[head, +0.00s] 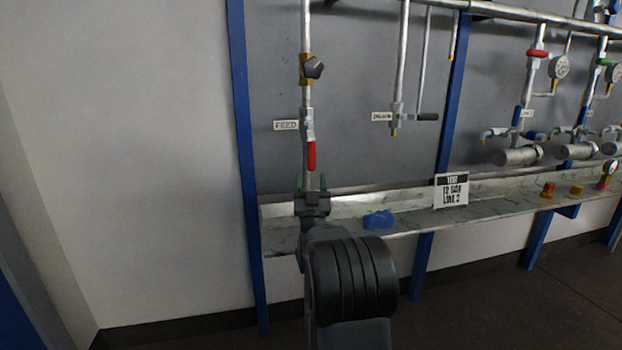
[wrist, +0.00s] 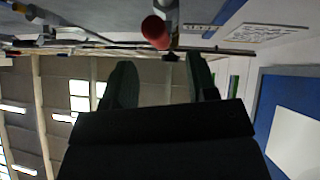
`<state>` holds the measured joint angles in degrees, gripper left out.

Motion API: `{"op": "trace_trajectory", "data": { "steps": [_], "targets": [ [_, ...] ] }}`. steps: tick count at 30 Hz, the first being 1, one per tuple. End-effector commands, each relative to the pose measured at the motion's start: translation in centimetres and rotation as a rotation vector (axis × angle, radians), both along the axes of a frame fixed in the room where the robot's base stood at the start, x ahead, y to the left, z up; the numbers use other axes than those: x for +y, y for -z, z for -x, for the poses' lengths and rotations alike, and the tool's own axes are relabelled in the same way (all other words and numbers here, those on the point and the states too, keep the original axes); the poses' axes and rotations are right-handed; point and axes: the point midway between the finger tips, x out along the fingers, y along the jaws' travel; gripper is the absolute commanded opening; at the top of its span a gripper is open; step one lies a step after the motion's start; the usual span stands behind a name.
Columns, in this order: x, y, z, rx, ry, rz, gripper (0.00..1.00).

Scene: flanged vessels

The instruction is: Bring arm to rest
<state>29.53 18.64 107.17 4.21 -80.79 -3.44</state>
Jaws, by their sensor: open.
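My gripper (head: 312,184) is raised in front of the blue-framed panel in the head view, below the red lever handle (head: 311,156) on the FEED pipe. In the wrist view my gripper (wrist: 160,80) shows two dark fingers spread apart with nothing between them. The red handle's end (wrist: 155,30) appears beyond the fingertips, apart from them. My arm hides part of the shelf and the lower end of the FEED pipe.
A metal shelf (head: 480,200) runs along the panel. It bears a blue object (head: 379,220), a sign (head: 451,191) and small red and yellow fittings (head: 547,190). Gauges and valves (head: 559,67) are at right. The white wall (head: 130,150) at left is bare.

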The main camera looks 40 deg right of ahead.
Motion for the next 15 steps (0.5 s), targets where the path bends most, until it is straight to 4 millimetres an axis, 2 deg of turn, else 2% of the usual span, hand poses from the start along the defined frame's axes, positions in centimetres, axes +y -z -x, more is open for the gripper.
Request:
{"op": "trace_trajectory", "data": {
  "steps": [11,15],
  "targets": [
    [0.0,0.0,0.0,0.0,0.0,0.0,0.53],
    [0.5,-1.2,-0.4,0.03,-0.015,-0.017,0.53]
  ]
}}
